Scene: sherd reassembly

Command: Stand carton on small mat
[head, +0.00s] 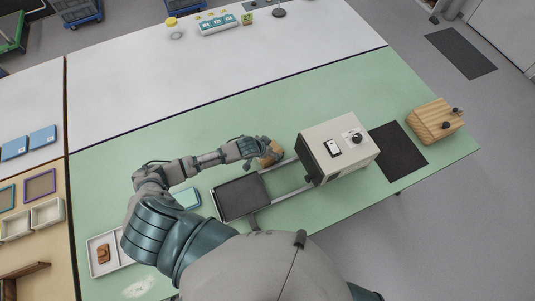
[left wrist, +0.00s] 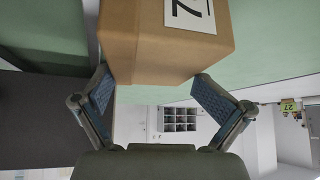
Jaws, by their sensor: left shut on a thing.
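A brown cardboard carton (head: 271,153) is at the end of my left arm, near the middle of the green bench. My left gripper (head: 257,149) is shut on it. In the left wrist view the carton (left wrist: 150,45) sits between the two fingertips and bears a white label with a dark 7. I cannot tell whether the carton touches the bench. A dark rectangular mat (head: 402,150) lies on the bench right of the cream box machine, apart from the carton. My right gripper is not in view.
The cream box machine (head: 325,160), with rails and a dark plate (head: 236,199), stands between the carton and the dark mat. A wooden block with dark knobs (head: 432,121) is right of the mat. A white tray (head: 97,268) lies front left. The bench behind the machine is clear.

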